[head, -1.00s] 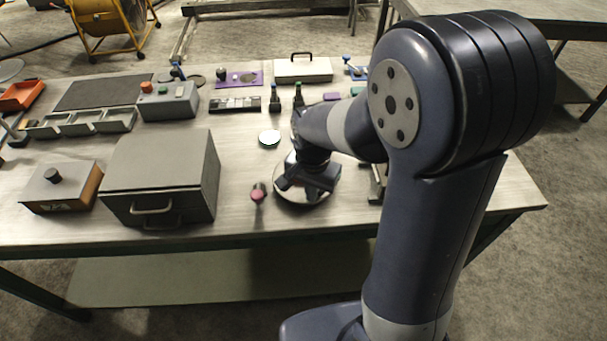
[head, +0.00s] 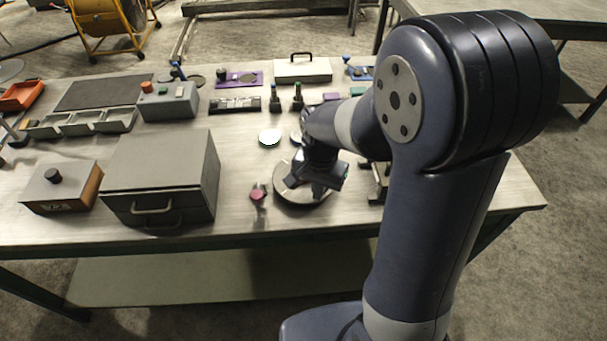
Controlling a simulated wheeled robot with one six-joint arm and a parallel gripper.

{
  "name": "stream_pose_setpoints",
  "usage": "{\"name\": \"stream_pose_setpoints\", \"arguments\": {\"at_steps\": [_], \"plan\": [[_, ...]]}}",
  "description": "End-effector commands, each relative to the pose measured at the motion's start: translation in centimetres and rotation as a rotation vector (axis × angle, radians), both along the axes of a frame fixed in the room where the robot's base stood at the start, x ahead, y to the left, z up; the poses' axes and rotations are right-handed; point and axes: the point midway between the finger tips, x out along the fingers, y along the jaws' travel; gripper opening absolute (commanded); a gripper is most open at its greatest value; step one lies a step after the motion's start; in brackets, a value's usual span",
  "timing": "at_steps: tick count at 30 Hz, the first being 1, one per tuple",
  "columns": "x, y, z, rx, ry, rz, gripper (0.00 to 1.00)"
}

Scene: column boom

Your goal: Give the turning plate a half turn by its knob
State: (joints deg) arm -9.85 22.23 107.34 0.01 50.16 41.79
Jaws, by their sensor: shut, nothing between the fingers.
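The turning plate (head: 296,202) is a round grey metal disc near the front edge of the table, right of the grey box. My gripper (head: 292,182) is dark, points down over the plate and covers much of it. It is shut with nothing held. I cannot make out the plate's knob; my gripper and wrist hide part of the disc. Whether the fingertips touch the plate or the knob cannot be told from this view.
A red-topped knob or handle (head: 257,194) stands just left of the plate. The grey box with a handle (head: 160,180) is further left. A small round pale disc (head: 270,137) lies behind. A small metal fixture (head: 378,183) is to the right, partly behind my arm.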

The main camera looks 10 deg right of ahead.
Motion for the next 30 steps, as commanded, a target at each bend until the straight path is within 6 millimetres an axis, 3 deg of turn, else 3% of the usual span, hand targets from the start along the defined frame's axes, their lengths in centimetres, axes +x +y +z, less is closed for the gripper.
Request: {"name": "stream_pose_setpoints", "arguments": {"at_steps": [1,30], "plan": [[-0.4,-0.2,-0.8,-0.005,0.015,-0.003,0.0],[0.6,-1.9,-0.8,-0.003,0.012,-0.004,0.0]]}}
